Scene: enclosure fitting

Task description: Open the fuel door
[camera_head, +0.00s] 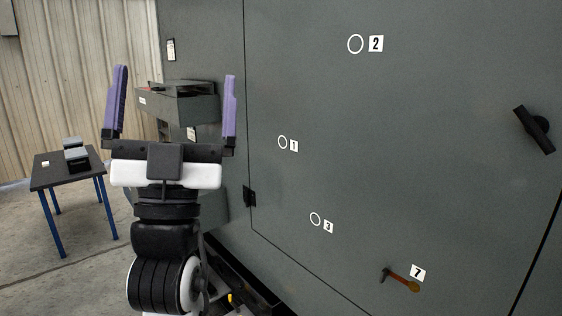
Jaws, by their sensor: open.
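My gripper (176,73) is open and empty, with two purple fingers pointing up and spread wide. It is left of a large grey door panel (400,130) and in front of a grey box (185,108) that juts out from the enclosure. The large panel lies flush and looks closed, with a black hinge (249,196) at its left edge. A tilted black handle (534,129) sits at the upper right, far from my gripper. No door is marked as the fuel door, so I cannot tell which one it is.
White rings with labels 1, 2 and 3 mark the panel. An orange-ended lever (403,280) is by label 7 (418,272). A small dark table (50,178) with blue legs stands at the left, bearing small boxes. Concrete floor is clear in front of it.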

